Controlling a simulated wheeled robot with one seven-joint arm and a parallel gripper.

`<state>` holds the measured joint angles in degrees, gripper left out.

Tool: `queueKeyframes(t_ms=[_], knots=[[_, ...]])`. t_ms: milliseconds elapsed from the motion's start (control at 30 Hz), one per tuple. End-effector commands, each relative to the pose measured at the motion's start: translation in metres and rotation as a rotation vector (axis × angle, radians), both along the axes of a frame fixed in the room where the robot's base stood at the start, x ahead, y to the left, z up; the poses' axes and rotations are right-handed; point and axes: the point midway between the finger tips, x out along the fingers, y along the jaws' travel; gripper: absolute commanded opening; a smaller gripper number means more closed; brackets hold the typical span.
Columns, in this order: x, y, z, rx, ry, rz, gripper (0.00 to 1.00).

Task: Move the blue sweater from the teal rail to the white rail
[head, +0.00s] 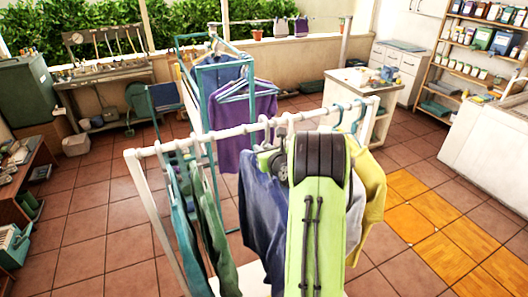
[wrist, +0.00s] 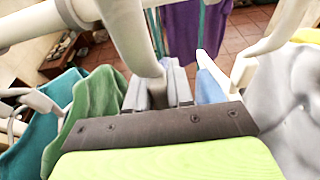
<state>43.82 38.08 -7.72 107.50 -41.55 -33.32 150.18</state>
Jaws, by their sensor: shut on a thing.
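The white rail (head: 215,133) crosses the middle of the head view. The blue sweater (head: 262,205) hangs below it, partly hidden by my green arm; a strip of blue shows behind the fingers in the wrist view (wrist: 210,88). My gripper (wrist: 165,88) is shut on the pale hanger (wrist: 128,35) of the blue sweater, just under the rail. The hook rises to the rail; I cannot tell whether the rail bears its weight. The teal rail (head: 183,90) stands behind, holding a dark blue garment (head: 222,76) and a purple garment (head: 240,118).
Green and teal garments (head: 212,220) hang left of the blue sweater on the white rail. Grey and yellow garments (head: 372,190) hang close on the right. A white cabinet (head: 352,95) stands behind. Tiled floor is open at the left and right.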

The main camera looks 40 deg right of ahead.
Motion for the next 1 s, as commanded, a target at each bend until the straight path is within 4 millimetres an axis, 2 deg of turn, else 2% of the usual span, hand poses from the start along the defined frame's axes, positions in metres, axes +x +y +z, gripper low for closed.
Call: queueKeyframes(t_ms=[433, 1000], knots=[[0.031, -0.008, 0.002, -0.002, -0.006, 0.001, 0.00], [0.035, -0.010, 0.000, -0.002, -0.005, -0.001, 0.00]])
